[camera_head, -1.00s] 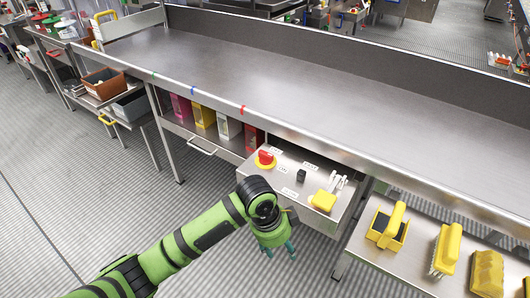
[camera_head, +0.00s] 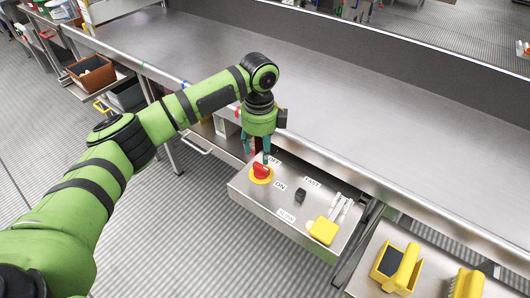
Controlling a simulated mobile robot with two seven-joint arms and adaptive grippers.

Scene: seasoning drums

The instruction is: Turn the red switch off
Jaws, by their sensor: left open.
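The red switch (camera_head: 261,169) is a rotary knob on a yellow round base, on the top left of a metal control box below the bench. Labels reading OFF and ON stand beside it. Its red handle points toward the upper right or lower left; the exact angle is hard to tell. My left gripper (camera_head: 257,155) hangs fingers down just above and behind the switch, with its teal fingertips close to the knob. It is open, and I cannot tell whether it touches. My right gripper is not in view.
The control box (camera_head: 248,199) also bears a black knob (camera_head: 301,195), white levers and a yellow block (camera_head: 323,231). A steel bench (camera_head: 330,90) runs behind and above it. Yellow-handled brushes (camera_head: 398,268) lie on a shelf at the lower right.

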